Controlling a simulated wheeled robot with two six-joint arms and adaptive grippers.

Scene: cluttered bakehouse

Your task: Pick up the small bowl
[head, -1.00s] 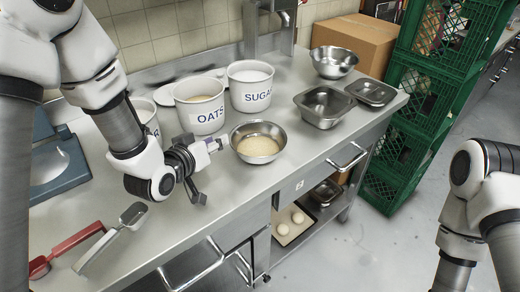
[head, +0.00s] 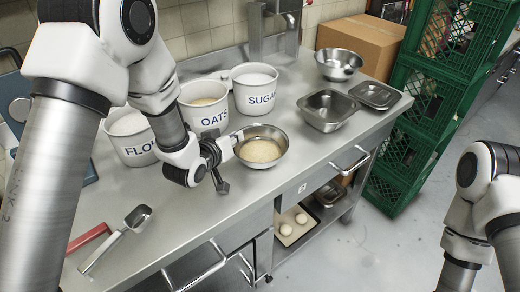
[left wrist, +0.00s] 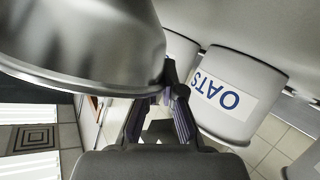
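A small round steel bowl (head: 276,135) with pale, grainy contents stands upright on the steel counter. In the left wrist view the bowl's shiny outer wall (left wrist: 80,45) fills the upper left, very close. My left gripper (head: 229,163) is at the bowl's left side, its fingers spread apart, one near the rim and the other lower and outside. In the left wrist view the gripper (left wrist: 158,110) has its fingers by the rim, and the bowl partly hides one. I cannot tell whether they touch it. My right gripper is out of view; only its arm shows.
Tubs marked OATS (head: 204,116), SUGAR (head: 254,99) and FLOUR (head: 132,135) stand behind the gripper. A scoop (head: 115,238) lies at front left.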

